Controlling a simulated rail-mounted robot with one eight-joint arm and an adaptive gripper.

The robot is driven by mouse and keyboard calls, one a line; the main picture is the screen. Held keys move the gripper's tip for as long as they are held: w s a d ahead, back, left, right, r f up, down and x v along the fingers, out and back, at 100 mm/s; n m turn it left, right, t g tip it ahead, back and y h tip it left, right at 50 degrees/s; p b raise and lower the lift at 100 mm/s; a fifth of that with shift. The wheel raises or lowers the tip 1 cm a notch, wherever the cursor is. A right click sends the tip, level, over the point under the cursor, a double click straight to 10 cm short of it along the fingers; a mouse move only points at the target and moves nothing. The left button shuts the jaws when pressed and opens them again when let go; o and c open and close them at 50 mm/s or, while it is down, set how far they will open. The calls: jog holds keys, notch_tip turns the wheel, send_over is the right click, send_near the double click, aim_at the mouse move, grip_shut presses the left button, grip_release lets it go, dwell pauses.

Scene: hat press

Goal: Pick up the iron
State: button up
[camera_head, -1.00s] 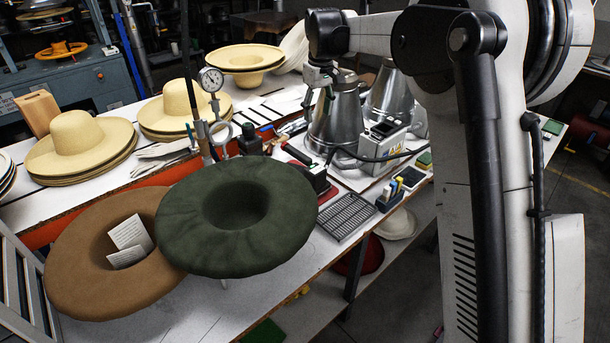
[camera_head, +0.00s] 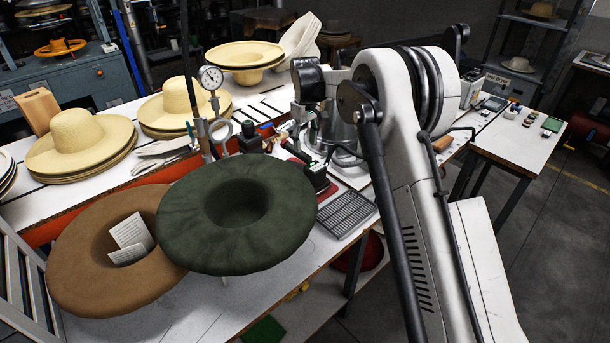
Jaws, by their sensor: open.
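The iron (camera_head: 317,177) looks like a dark, boxy body with a black handle. It sits on a red pad on the white workbench (camera_head: 190,318), right of the dark green felt hat (camera_head: 285,233). My gripper (camera_head: 300,118) is small in view, below the dark wrist joint. It is open, pointing down, above and behind the iron, and appears apart from it. The fingertips are hard to make out against the metal cone behind them.
A metal rack (camera_head: 346,214) lies right of the iron. A dial gauge (camera_head: 212,78) on a post stands to the left. A brown hat (camera_head: 85,250) and stacked straw hats (camera_head: 82,142) fill the left. A metal cone (camera_head: 335,130) is partly hidden behind my arm.

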aim_at(305, 154)
jog(key=shift+w+f+p, duration=0.2)
jog(key=shift+f+p, duration=0.25)
jog(key=shift+f, duration=2.7)
jog(key=shift+c, duration=0.5)
grip_shut()
jog(key=shift+r, duration=0.1)
